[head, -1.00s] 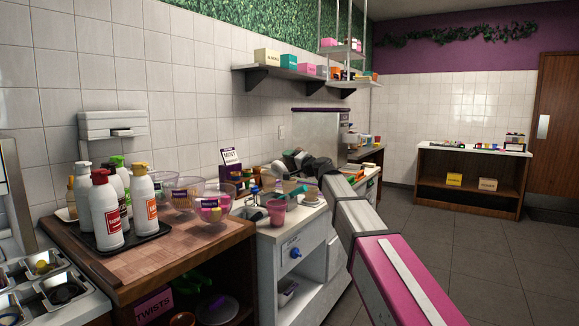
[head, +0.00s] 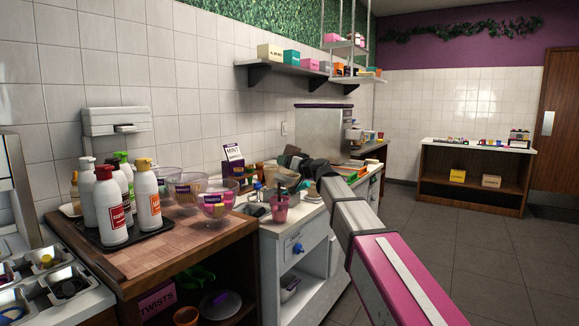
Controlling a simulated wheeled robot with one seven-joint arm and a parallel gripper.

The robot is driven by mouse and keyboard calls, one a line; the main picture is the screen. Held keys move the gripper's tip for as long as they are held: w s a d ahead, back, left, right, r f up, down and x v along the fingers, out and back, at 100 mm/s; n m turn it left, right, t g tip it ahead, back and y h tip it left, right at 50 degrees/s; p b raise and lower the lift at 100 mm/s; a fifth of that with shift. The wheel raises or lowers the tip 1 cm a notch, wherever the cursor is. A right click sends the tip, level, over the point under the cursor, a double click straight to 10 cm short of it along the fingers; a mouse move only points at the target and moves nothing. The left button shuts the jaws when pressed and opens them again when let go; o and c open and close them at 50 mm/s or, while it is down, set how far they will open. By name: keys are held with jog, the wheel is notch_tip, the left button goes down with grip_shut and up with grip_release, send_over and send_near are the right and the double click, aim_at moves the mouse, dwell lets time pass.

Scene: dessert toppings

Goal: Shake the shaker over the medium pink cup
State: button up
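A pink cup (head: 279,210) stands upright at the near edge of the white counter, right of the wooden worktop. My gripper (head: 288,181) is over the counter, just behind and above this cup in the picture. It is small, dark and seen among clutter, so its fingers and whatever is between them cannot be made out. I cannot pick out the shaker with certainty. Whether this pink cup is the medium one is also unclear.
Glass bowls (head: 216,207) and a black tray (head: 150,238) with several sauce bottles stand on the wooden worktop (head: 165,250). A MINT sign (head: 233,153) stands behind the cup. A wall shelf (head: 290,72) hangs above. The floor at right is clear.

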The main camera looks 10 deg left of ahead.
aim_at(291, 147)
jog(key=shift+r, duration=2.95)
jog(key=shift+f, duration=3.35)
jog(key=shift+f, duration=0.1)
jog(key=shift+r, duration=3.8)
notch_tip(291, 147, down, 8)
jog(key=shift+f, duration=0.1)
jog(key=shift+r, duration=0.2)
